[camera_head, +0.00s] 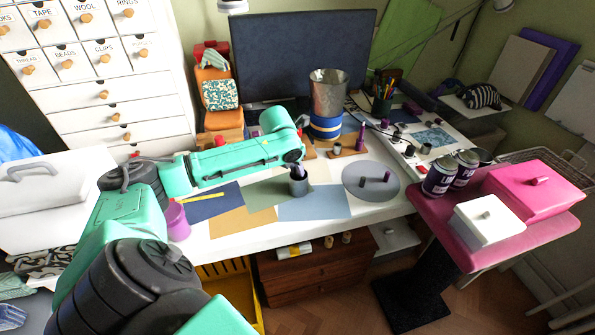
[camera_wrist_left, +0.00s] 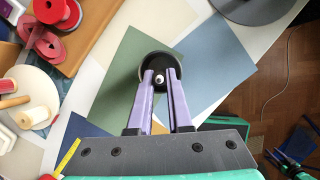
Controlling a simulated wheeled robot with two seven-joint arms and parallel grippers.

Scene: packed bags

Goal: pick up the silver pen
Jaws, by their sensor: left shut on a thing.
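A dark grey cup (camera_head: 299,187) stands at the front of the white desk, on the coloured sheets. My left gripper (camera_head: 297,170) points down into its mouth. In the left wrist view the cup (camera_wrist_left: 143,69) is seen from above with a dark inside. The purple fingers of my left gripper (camera_wrist_left: 160,76) are shut on the silver pen (camera_wrist_left: 158,80), whose round pale end shows between the fingertips. The rest of the pen is hidden by the fingers and the cup. In the head view the pen cannot be made out.
A grey round mat (camera_head: 362,176) with a small dark peg lies right of the cup. A purple cup (camera_head: 177,222) stands at the desk's front left. A metal bin (camera_head: 328,92) and a dark monitor (camera_head: 300,58) are behind. A pink table (camera_head: 480,225) stands at the right.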

